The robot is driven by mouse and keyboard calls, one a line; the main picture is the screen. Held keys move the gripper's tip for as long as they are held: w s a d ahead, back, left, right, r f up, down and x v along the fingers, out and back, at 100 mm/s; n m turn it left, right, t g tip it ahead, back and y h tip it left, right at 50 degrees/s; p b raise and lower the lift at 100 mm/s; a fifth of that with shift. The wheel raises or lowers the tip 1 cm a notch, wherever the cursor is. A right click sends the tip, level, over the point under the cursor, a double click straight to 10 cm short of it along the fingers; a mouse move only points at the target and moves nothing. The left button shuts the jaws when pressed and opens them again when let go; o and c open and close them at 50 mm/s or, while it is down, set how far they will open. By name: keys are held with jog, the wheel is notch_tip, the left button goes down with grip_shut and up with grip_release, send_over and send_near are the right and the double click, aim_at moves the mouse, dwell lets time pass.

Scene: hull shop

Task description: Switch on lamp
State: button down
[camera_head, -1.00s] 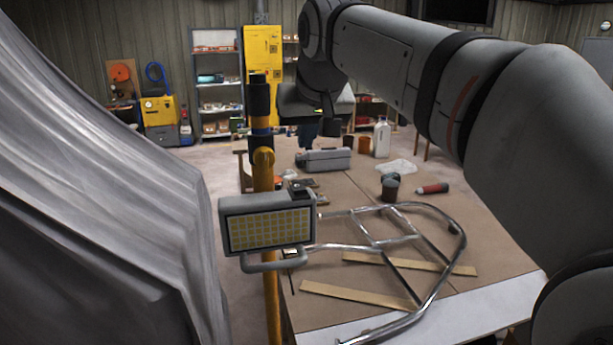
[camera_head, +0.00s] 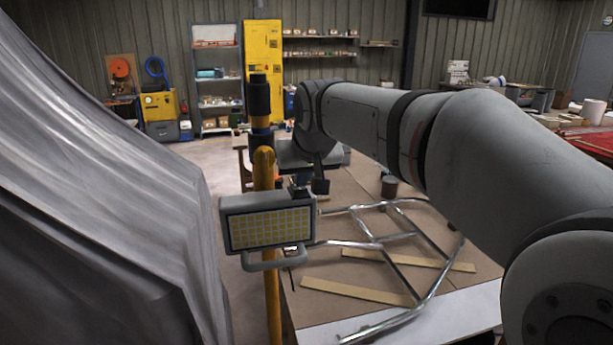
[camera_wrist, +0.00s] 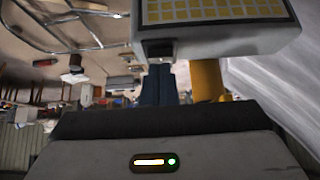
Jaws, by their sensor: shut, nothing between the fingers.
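The lamp (camera_head: 268,222) is a grey box with a panel of yellow cells and a handle below, fixed to a yellow pole (camera_head: 263,168). I see no clear glow from the panel. A small dark switch block (camera_head: 301,193) sits on the lamp's top right. The lamp also shows upside down in the wrist view (camera_wrist: 220,37), with the dark block (camera_wrist: 157,49) on it. My gripper (camera_head: 320,187) is shut and empty, just right of the block and near its height. In the wrist view its dark fingers (camera_wrist: 160,72) point at the block; I cannot tell whether they touch.
A grey draped sheet (camera_head: 90,210) fills the left. A workbench (camera_head: 320,310) below bears a metal tube frame (camera_head: 375,240), wooden strips (camera_head: 357,291) and a dark can (camera_head: 389,187). Shelves and a yellow cabinet (camera_head: 262,70) stand far behind.

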jog(key=b, duration=0.2)
jog(key=shift+s+f+t+b, duration=0.1)
jog(key=shift+f+t+b, duration=0.2)
jog(key=shift+f+b, duration=0.05)
jog(key=shift+r, duration=0.1)
jog(key=shift+r+p, duration=0.55)
jog(key=shift+r, duration=0.15)
